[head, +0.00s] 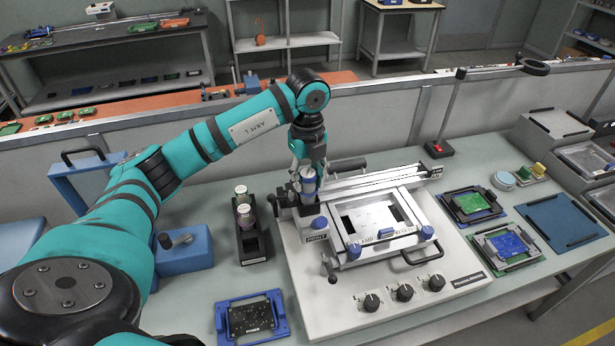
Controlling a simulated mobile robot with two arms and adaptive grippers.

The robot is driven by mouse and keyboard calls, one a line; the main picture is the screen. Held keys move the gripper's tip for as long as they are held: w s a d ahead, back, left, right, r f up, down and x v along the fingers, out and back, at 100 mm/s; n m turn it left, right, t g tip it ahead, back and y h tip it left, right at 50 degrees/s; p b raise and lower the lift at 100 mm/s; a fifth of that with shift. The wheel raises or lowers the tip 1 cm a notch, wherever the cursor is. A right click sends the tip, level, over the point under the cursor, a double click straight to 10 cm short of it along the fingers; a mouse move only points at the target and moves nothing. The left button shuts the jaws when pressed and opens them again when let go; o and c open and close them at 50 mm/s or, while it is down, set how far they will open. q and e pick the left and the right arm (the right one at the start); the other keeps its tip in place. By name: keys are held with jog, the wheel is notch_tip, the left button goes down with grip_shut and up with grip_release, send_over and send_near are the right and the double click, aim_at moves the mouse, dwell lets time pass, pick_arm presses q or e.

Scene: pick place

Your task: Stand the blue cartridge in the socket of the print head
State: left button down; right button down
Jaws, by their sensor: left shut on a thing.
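The blue cartridge (308,186) is upright between the fingers of my left gripper (308,174), which points down and is shut on it. The cartridge is directly over the print head (314,223), a pale block with a dark label on the printing machine. Its lower end meets the top of the print head in this view. I cannot tell whether it is inside the socket or just above it, as the socket opening is hidden. My right gripper is not in view.
A blue box (186,250) is farther left. A blue-framed black board (250,318) lies in front. Green and blue boards (506,243) lie right.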

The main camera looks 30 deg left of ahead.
pick_arm(q)
jog(key=shift+f+b, duration=0.4)
jog(key=shift+f, duration=0.25)
jog(key=c, duration=0.8)
grip_release()
jog(key=shift+c, duration=0.3)
jog(key=shift+c, duration=1.4)
jog(key=shift+r+p, duration=2.55)
jog(key=shift+r, duration=1)
jog(key=shift+f, duration=0.1)
